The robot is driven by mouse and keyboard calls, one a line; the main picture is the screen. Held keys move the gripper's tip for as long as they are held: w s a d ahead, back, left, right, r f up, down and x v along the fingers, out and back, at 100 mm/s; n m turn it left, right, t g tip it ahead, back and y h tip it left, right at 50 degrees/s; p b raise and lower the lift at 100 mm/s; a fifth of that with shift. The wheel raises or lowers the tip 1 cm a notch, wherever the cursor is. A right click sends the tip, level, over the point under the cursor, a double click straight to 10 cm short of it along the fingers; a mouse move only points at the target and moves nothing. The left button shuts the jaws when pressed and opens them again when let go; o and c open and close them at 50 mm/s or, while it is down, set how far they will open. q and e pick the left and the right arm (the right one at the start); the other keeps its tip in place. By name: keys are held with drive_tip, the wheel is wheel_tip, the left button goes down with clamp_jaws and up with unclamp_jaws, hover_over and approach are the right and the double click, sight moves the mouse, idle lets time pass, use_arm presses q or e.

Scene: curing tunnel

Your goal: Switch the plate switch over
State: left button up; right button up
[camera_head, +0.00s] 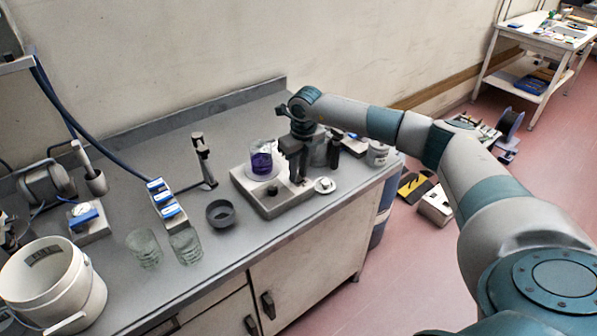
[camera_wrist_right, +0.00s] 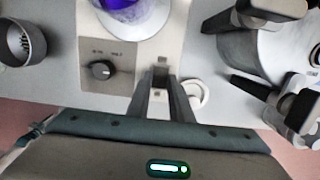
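The hot plate (camera_head: 240,180) is a pale box on the bench with a beaker of purple liquid (camera_head: 261,162) on its round top. Its front panel shows in the right wrist view (camera_wrist_right: 92,45) with a dark round knob (camera_wrist_right: 102,69). The plate switch (camera_wrist_right: 161,73) appears as a small dark piece right of the knob, partly hidden by my fingertips. My right gripper (camera_head: 297,178) points down at the panel. In the wrist view its two fingers (camera_wrist_right: 162,88) stand a little apart around the switch; contact is unclear. My left gripper is out of view.
A small white dish (camera_head: 325,185) lies right beside the plate, close to my right fingers. A dark bowl (camera_head: 220,213), two glass beakers (camera_head: 186,246) and a white bucket (camera_head: 52,288) stand to the left. A clamp-like stand (camera_head: 203,160) rises behind the bowl.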

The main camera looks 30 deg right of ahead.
drive_tip(key=o, duration=0.4)
